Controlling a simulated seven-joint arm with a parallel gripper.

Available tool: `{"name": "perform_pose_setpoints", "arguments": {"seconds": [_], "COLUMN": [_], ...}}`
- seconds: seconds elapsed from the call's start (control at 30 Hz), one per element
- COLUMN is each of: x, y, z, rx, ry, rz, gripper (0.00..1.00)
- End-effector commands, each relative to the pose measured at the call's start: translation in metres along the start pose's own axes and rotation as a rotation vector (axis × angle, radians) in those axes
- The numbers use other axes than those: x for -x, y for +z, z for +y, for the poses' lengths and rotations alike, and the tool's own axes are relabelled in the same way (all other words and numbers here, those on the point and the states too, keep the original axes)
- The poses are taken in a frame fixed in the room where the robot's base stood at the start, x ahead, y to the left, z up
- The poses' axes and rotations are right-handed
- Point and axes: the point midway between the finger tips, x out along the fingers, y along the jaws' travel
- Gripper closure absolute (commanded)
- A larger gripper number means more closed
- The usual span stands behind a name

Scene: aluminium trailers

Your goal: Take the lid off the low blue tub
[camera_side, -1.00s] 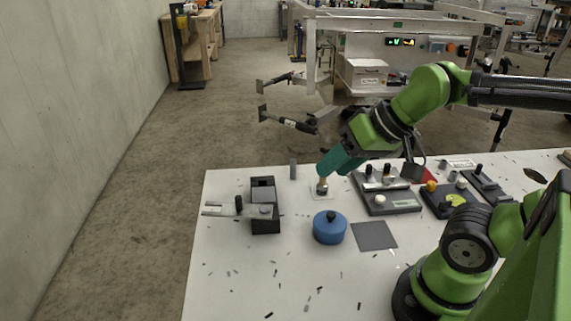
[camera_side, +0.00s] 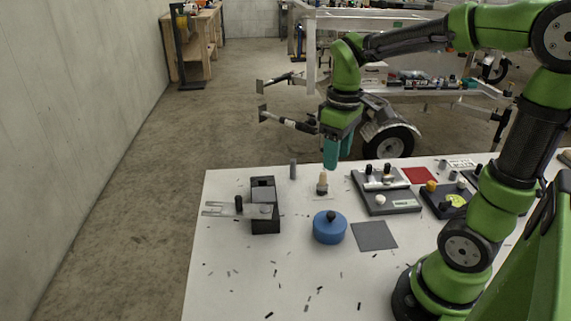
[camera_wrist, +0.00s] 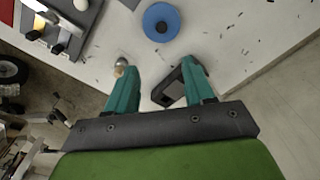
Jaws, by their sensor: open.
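The low blue tub (camera_side: 329,232) stands upright on the white table. Its blue lid (camera_side: 330,219) is on it, with a dark round knob (camera_side: 331,214) on top. In the wrist view the tub's lid (camera_wrist: 153,30) shows from above near the top edge, beyond the fingertips. My gripper (camera_side: 331,166) is raised above the back part of the table, behind the tub and apart from it. Its teal fingers point down. In the wrist view the fingers of my gripper (camera_wrist: 160,75) are spread, with nothing between them.
A small peg with a tan top (camera_side: 322,183) stands behind the tub. A black box-like fixture (camera_side: 265,224) is to the left, a dark grey square (camera_side: 374,236) to the right. Grey and dark fixtures (camera_side: 390,204) stand farther right.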

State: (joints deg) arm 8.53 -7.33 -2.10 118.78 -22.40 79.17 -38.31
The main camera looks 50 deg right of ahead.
Motion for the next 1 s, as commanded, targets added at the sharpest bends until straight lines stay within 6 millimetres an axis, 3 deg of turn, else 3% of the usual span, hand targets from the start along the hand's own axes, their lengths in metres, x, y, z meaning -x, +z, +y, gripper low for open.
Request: {"name": "perform_pose_setpoints", "arguments": {"seconds": [0.17,0.63,1.0], "x": [0.001,-0.090,-0.125], "y": [0.005,0.009,0.009], "z": [0.000,-0.001,-0.003], "rx": [0.102,0.107,0.106], "ry": [-0.003,-0.005,-0.005], "rz": [-0.033,-0.035,-0.032], "gripper": [0.47,0.47,0.47]}}
